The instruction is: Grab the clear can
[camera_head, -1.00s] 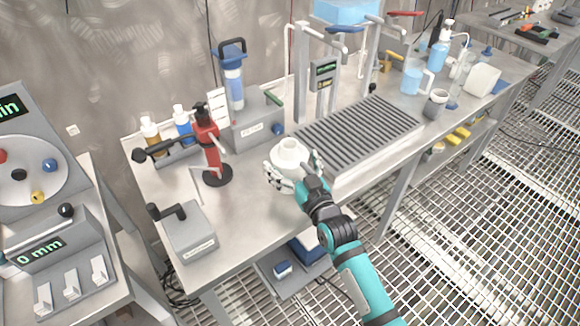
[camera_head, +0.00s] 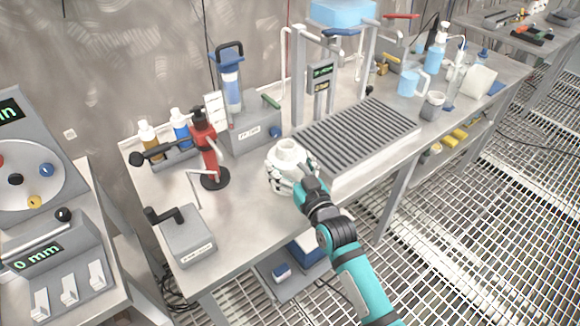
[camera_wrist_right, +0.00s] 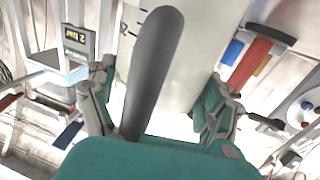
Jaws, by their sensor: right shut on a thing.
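The clear can (camera_head: 287,150) looks whitish, with a round open top, and stands upright at the bench's front edge, left of the ribbed tray. My right gripper (camera_head: 292,173) is shut around its body from the front, with fingers on both sides. In the right wrist view the can (camera_wrist_right: 195,60) fills the middle as a pale wall with dark scale marks, between the two fingers of the right gripper (camera_wrist_right: 158,100). A dark grey bar, perhaps its handle, crosses in front. Whether its base touches the bench is hidden. My left gripper is not in view.
A ribbed tray (camera_head: 357,134) lies right of the can. A red stand (camera_head: 207,150) on a black base and a grey box with a lever (camera_head: 187,238) stand left. A blue-capped filter unit (camera_head: 231,85) is behind. Bare bench lies between the can and the grey box.

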